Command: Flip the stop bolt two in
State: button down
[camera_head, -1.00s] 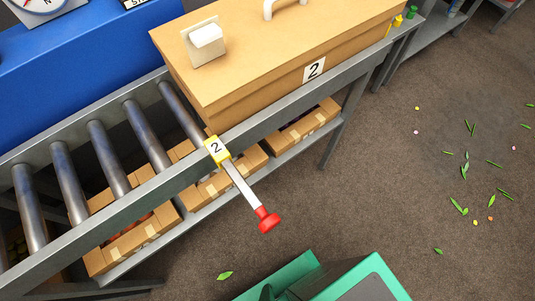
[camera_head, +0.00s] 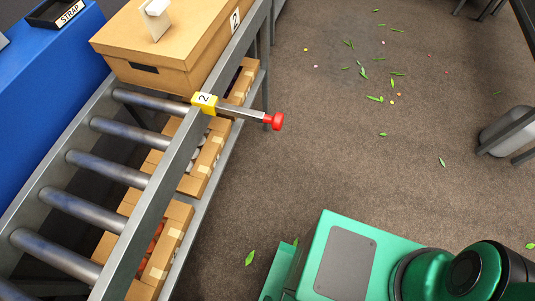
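Stop bolt two (camera_head: 240,112) is a grey metal bar with a red knob (camera_head: 274,121) at its end. It is hinged at a yellow block (camera_head: 205,102) marked 2 on the near rail of the roller conveyor. The bar sticks outward from the rail over the floor, away from the rollers. My gripper is not in view. Nothing touches the knob.
A cardboard box (camera_head: 172,52) marked 2 sits on the conveyor just beyond the bolt. Bare rollers (camera_head: 105,160) lie on the near side. Cartons (camera_head: 165,240) fill the shelf below. A grey bin (camera_head: 507,130) stands at right.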

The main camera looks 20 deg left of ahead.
aim_at(276, 121)
jog(key=k, duration=0.9)
jog(key=u, duration=1.3)
